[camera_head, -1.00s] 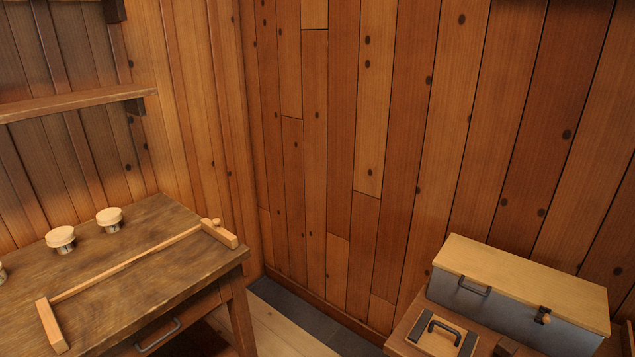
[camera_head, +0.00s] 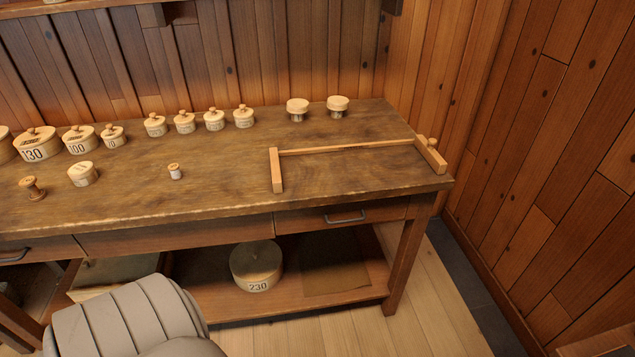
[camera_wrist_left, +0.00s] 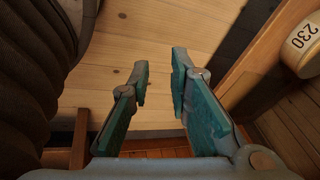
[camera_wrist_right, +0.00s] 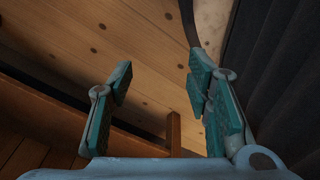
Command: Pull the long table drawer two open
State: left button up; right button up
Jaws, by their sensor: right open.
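The long wooden table (camera_head: 230,195) runs along the back wall. Its right-hand drawer (camera_head: 300,221), with a grey bar handle (camera_head: 345,216), looks shut and flush with the front. Another grey handle (camera_head: 14,255) shows on a drawer at the left picture edge. Between them is a plain front panel (camera_head: 180,237) with no handle visible. I cannot tell which drawer is number two. My left gripper (camera_wrist_left: 160,80) is open and empty in the left wrist view. My right gripper (camera_wrist_right: 159,78) is open and empty in the right wrist view. Neither gripper shows in the head view.
Several round labelled containers and spools stand on the table, with a wooden frame (camera_head: 350,147) at its right. A lower shelf holds a round box marked 230 (camera_head: 256,268), also in the left wrist view (camera_wrist_left: 302,42). Floor (camera_head: 440,300) right of the table is clear.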

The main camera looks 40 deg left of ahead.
pick_arm(q)
jog(key=w+a+f+m+t+y+b, duration=0.1)
jog(key=w+m+t+b, duration=0.15)
jog(key=w, duration=0.35)
jog(key=w+a+m+t+b, duration=0.1)
jog(key=w+b, duration=0.2)
jog(key=w, duration=0.4)
jog(key=m+t+y+b, duration=0.6)
jog(key=t+y+b, duration=0.3)
jog(key=b, duration=0.4)
send_near(347, 220)
jog(key=shift+n+t+h, duration=0.25)
jog(key=shift+t+h, duration=0.15)
jog(key=shift+t, duration=0.15)
jog(key=x, duration=0.6)
jog(key=f+x, duration=0.1)
jog(key=x, duration=0.3)
jog(key=shift+s+a+b, duration=0.1)
jog(key=shift+a+b, duration=0.3)
jog(key=shift+a, duration=0.05)
pick_arm(e)
jog(key=w+f+t, duration=0.1)
jog(key=w+f, duration=0.4)
jog(key=f, duration=0.3)
jog(key=w+a+f+t, duration=0.1)
jog(key=w+f, duration=0.5)
jog(key=f, duration=0.2)
jog(key=shift+w+a+f+m, duration=0.15)
jog(key=shift+w+f+m, duration=0.15)
jog(key=shift+f, duration=0.1)
